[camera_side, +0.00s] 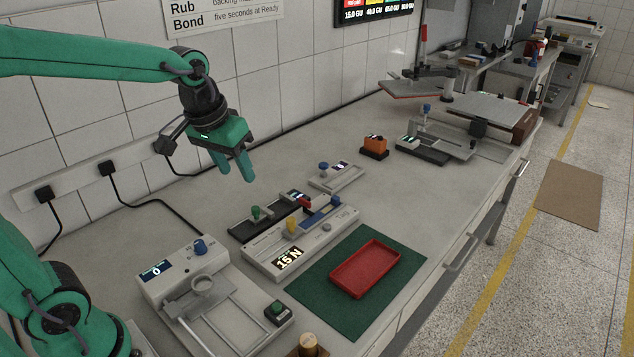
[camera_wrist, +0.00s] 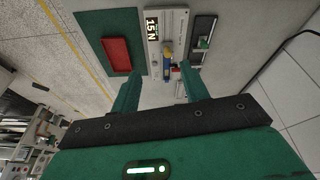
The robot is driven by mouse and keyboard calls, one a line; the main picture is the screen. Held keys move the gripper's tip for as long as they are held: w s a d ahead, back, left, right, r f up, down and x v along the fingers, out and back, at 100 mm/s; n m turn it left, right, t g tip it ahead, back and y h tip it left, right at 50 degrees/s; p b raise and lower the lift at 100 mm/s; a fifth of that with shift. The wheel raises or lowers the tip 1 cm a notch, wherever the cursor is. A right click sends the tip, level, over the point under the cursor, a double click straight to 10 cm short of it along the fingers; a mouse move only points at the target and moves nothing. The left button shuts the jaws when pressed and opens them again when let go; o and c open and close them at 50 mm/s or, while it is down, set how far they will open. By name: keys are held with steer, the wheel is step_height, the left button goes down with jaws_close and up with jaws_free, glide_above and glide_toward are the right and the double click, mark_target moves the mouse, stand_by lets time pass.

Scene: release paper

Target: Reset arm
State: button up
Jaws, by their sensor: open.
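My gripper (camera_side: 234,169) is green and hangs from the raised arm, fingers pointing down, well above the bench near the tiled wall. Its two fingers are apart with nothing between them. In the wrist view, my gripper (camera_wrist: 160,88) also shows open, its fingertips framing part of the bench far below. The arm reaches in from the left in the side view, bent at the wrist.
The grey bench (camera_side: 375,210) holds a "15 N" device (camera_side: 299,237), a device with a "0" display (camera_side: 186,272), a red tray (camera_side: 366,268) on a green mat (camera_side: 322,316), and an orange block (camera_side: 375,144). Black cables (camera_side: 150,207) run along the wall.

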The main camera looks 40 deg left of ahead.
steer(key=s+d+m+t, duration=0.1)
steer(key=s+m+t, duration=0.1)
steer(key=s, duration=1)
stand_by(1.8)
